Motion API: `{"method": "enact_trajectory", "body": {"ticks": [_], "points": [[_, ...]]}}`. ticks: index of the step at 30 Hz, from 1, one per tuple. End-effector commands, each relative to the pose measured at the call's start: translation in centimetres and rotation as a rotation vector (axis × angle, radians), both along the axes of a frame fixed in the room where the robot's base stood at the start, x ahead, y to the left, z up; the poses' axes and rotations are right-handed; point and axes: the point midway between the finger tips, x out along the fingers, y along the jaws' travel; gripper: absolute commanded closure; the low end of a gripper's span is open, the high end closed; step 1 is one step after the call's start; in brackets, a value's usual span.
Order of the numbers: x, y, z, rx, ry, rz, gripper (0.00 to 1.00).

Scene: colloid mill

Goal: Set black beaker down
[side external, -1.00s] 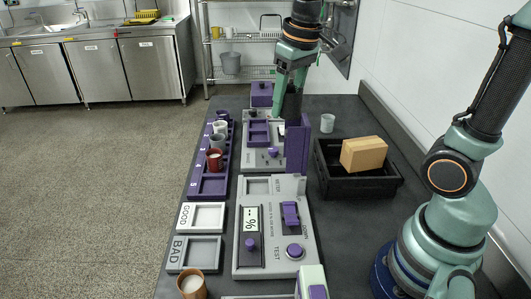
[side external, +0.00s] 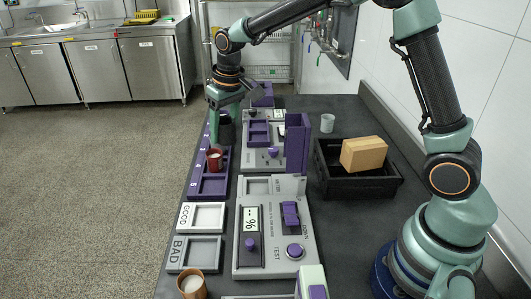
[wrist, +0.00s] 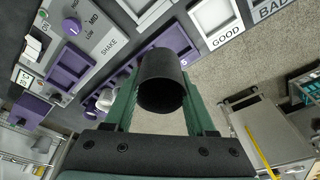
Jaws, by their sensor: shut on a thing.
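The black beaker (wrist: 162,82) is between the two green fingers of my gripper (wrist: 165,108) in the wrist view. In the side view my gripper (side external: 217,118) points down at the far part of the purple numbered rack (side external: 210,184), shut on the black beaker (side external: 227,130). I cannot tell whether the beaker's base touches the rack. A red mug (side external: 215,160) stands in the rack, nearer the camera than the beaker. Pale cups (wrist: 106,99) show on the rack in the wrist view; in the side view my gripper and the beaker hide them.
The grey shaker (side external: 263,155) and its upright purple panel (side external: 298,143) stand right of the rack. The grey meter (side external: 273,235), GOOD tray (side external: 201,217) and BAD tray (side external: 194,254) are nearer. A brown cup (side external: 192,287) stands in front. A black crate (side external: 355,185) holds a cardboard box (side external: 363,154).

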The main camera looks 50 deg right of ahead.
Motion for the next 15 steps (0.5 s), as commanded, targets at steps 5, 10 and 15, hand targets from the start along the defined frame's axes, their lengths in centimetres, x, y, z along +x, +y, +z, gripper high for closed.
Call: {"method": "enact_trajectory", "body": {"ticks": [5,10,15], "points": [[2.5,1.8,-4.1,0.005,0.005,0.002,0.95],[3.8,2.8,-6.7,0.008,0.003,0.002,0.95],[4.3,3.3,-7.8,0.01,0.001,0.001,0.95]]}}
